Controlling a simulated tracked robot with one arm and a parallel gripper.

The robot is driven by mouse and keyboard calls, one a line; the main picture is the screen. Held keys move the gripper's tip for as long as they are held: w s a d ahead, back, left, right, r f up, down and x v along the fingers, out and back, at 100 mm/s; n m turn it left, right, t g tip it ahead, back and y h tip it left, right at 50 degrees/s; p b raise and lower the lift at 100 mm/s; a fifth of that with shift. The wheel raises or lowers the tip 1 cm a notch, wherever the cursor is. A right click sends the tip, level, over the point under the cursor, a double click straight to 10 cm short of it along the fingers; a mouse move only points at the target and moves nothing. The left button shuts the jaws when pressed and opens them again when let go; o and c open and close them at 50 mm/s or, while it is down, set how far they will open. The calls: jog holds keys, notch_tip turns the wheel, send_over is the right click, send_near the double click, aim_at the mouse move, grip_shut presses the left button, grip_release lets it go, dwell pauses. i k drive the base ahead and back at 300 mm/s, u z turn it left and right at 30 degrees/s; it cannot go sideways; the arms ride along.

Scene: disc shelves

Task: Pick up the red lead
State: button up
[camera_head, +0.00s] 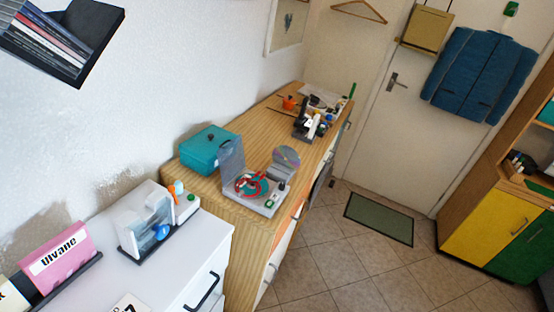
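A grey device (264,205) with a raised lid stands on the wooden counter in the middle of the view. On its top is a teal round part, and a red, curved, lead-like thing (243,181) lies on or around it. It is too small to tell its exact shape or whether it is plugged in. A shiny disc (286,157) stands upright at the device's back right. My gripper is not in view.
A teal box (207,149) sits behind the device on the left. A white cabinet (165,272) with a clear-fronted machine (146,222) is nearer. A black microscope-like thing (308,124) stands farther along the counter. The tiled floor (345,265) on the right is clear around a green mat (379,219).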

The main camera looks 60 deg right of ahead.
aim_at(241, 193)
jog(key=z, duration=1.5)
jog(key=k, duration=0.4)
jog(key=u, duration=0.5)
jog(key=i, duration=1.35)
jog(key=z, duration=0.5)
